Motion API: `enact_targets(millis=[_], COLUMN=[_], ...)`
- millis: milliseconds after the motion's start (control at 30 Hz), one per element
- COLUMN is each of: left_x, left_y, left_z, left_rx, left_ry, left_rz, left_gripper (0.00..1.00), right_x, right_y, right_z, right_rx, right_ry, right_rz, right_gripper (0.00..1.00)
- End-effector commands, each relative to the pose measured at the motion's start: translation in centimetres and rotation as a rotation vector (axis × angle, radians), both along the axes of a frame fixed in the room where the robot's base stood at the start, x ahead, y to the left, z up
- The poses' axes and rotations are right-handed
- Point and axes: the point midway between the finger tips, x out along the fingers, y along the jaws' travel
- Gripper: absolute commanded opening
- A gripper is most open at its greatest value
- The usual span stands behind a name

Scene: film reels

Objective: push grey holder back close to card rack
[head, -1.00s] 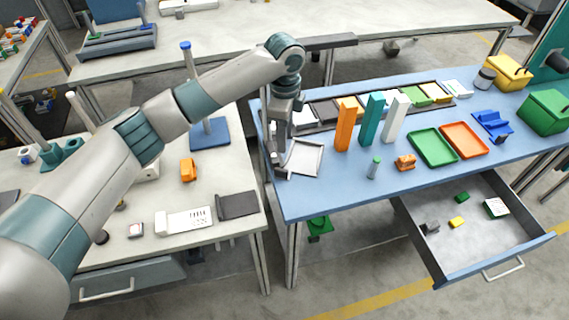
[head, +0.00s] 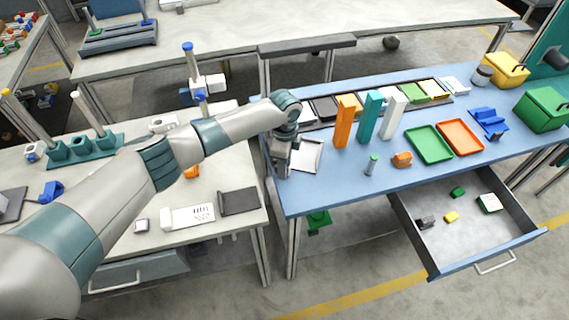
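A pale grey, flat square holder (head: 307,155) lies at the left end of the blue table. The long dark card rack (head: 325,108) runs along the table's back, with cards of several colours in it. The holder lies in front of the rack's left end, with a narrow strip of blue tabletop between them. My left gripper (head: 281,172) points down at the holder's left edge, low near the tabletop. Whether it touches the holder cannot be told. Its fingers are small and partly merged with the wrist, so their opening is unclear. My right gripper is out of view.
Tall orange (head: 344,122), teal (head: 369,116) and white (head: 393,115) blocks stand right of the holder. A drawer (head: 465,225) is open below. Green and orange trays lie further right.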

Motion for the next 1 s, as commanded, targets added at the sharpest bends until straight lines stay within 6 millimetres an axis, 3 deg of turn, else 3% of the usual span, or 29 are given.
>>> enact_targets(millis=[333, 467, 500, 1000], left_x=[-0.01, -0.01, -0.01, 0.01], left_y=[0.00, 0.00, 0.00, 0.75], left_z=[-0.27, -0.26, -0.26, -0.12], left_rx=[0.000, 0.000, 0.000, 0.003], left_ry=[0.000, 0.000, 0.000, -0.002], left_rz=[0.000, 0.000, 0.000, 0.004], left_gripper=[0.33, 0.02, 0.00, 0.00], right_x=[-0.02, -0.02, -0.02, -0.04], right_y=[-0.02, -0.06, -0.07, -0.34], right_z=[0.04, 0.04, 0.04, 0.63], right_rx=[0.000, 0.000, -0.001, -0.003], right_ry=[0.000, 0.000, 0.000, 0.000], right_rz=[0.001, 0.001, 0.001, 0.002], right_gripper=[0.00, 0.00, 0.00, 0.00])
